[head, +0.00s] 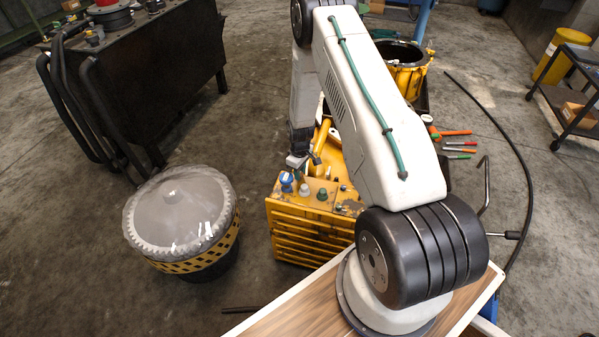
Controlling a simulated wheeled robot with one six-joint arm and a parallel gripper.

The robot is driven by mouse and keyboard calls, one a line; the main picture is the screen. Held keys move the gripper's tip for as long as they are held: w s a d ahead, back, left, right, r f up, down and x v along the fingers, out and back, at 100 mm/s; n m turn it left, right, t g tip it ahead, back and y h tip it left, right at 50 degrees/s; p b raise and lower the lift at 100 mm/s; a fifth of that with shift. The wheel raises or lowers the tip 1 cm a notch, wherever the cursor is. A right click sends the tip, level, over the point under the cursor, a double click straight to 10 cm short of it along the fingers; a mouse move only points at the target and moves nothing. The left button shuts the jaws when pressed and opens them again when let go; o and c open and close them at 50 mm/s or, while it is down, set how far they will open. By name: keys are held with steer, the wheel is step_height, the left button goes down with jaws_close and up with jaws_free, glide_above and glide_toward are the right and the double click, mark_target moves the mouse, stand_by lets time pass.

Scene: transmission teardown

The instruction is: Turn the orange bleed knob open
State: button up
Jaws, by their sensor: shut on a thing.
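My gripper (302,160) hangs down at the end of my arm, over the front part of the yellow cabinet (305,240). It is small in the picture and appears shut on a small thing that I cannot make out. Just below and in front of it, a row of small knobs or caps stands on the cabinet top: a blue one (286,181), a grey one (304,189) and a green one (322,193). I cannot clearly pick out an orange bleed knob; the gripper covers part of the cabinet top.
A drum (190,235) with a yellow-black band and clear cover stands left of the cabinet. A dark bench (150,70) with hoses is at upper left. A yellow housing (405,72) stands behind my arm. Orange-handled (452,133) and other tools lie right.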

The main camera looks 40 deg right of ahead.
steer(key=shift+s+n, duration=0.15)
steer(key=shift+n, duration=0.35)
steer(key=o, duration=1)
steer(key=shift+r, duration=0.2)
step_height(320, 180, up, 7)
steer(key=shift+r, duration=0.15)
